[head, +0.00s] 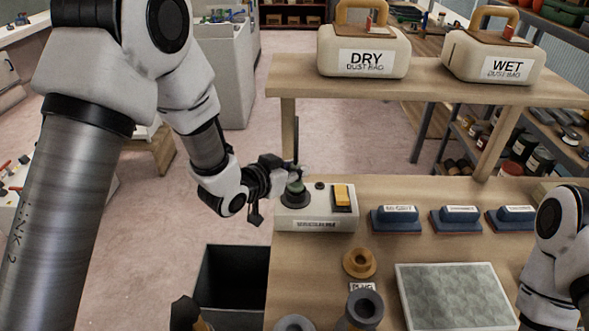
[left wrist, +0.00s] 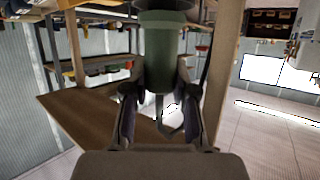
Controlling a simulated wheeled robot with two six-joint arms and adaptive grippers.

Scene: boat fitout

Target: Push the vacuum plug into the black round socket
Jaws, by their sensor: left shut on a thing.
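The vacuum plug, a green cylinder (head: 294,186), stands roughly upright over the black round socket (head: 295,199) on the left of a pale box (head: 315,212). My left gripper (head: 290,172) is shut on the plug and comes at it from the left. In the left wrist view the green plug (left wrist: 162,58) sits between the two fingers, its end at a dark round part (left wrist: 166,4) at the top edge. The plug's lower end meets the socket area in the head view; how deep it sits cannot be told.
The box also bears a yellow switch (head: 342,194) and a small black knob (head: 319,185). Blue sanding blocks (head: 395,220) stand to the right. A tan ring (head: 359,263), grey rings and a grey panel (head: 455,297) lie in front. Dust bag containers (head: 363,50) stand on the shelf above.

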